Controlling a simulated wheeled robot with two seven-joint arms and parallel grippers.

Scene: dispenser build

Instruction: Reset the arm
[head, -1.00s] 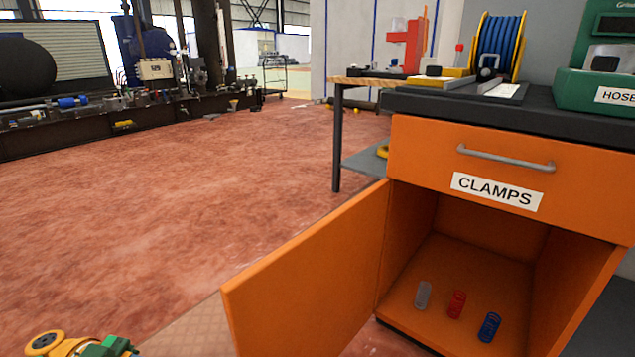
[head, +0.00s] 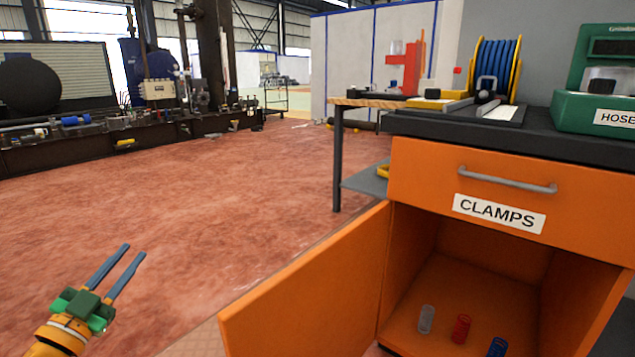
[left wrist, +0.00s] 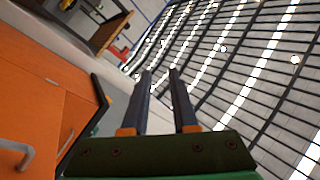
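My left gripper (head: 118,262) is at the lower left of the head view, with its two blue-grey fingers apart and nothing between them. It is raised over the floor, left of the cabinet's open door. In the left wrist view its fingers (left wrist: 160,82) are also apart and empty, pointing toward the ceiling. My right gripper does not show in any view.
The orange cabinet (head: 420,170) has its lower door (head: 305,290) swung open to the left. Inside stand a clear spring-like piece (head: 426,319), a red one (head: 461,328) and a blue one (head: 497,347). The drawer reads CLAMPS. The red floor (head: 200,190) at left is clear.

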